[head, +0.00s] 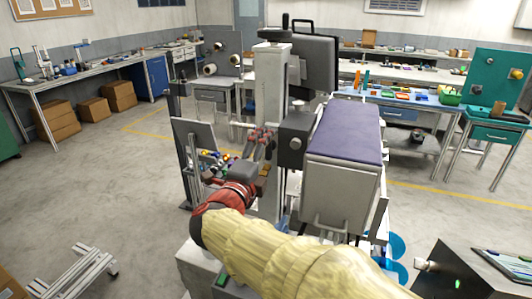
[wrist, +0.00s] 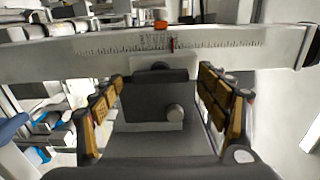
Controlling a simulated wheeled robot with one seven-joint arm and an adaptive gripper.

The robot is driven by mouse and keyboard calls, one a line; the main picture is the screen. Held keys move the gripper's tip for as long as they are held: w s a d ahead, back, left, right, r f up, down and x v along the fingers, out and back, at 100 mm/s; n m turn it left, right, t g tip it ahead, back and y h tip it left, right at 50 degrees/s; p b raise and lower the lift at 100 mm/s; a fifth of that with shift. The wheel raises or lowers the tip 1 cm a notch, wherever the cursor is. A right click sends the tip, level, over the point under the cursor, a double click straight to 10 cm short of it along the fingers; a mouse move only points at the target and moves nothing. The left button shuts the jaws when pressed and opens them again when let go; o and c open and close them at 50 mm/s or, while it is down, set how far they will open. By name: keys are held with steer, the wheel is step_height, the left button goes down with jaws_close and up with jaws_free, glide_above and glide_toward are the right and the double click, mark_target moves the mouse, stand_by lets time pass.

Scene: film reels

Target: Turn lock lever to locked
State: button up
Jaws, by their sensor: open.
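I cannot pick out the lock lever for certain. In the wrist view, a dark block with a round grey knob (wrist: 175,113) shows between my fingers. Beyond it a pale bar with a ruled scale (wrist: 215,43) crosses the picture, with a small red pointer (wrist: 172,44) on it. My gripper (wrist: 160,108) is open, its yellow-padded fingers apart on either side of the block; I see no contact. In the head view, my gripper (head: 262,140) is up beside the pale column (head: 270,90), left of a dark box with a round knob (head: 296,143).
A large grey unit with a purple top (head: 345,130) stands right of the column. A tilted panel (head: 194,138) stands to the left. Workbenches (head: 75,83) line the back, and a dark cabinet (head: 460,265) is at lower right. Floor at left is mostly clear.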

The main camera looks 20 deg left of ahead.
steer(key=s+a, duration=0.1)
steer(key=s, duration=1.1)
steer(key=shift+a, duration=0.1)
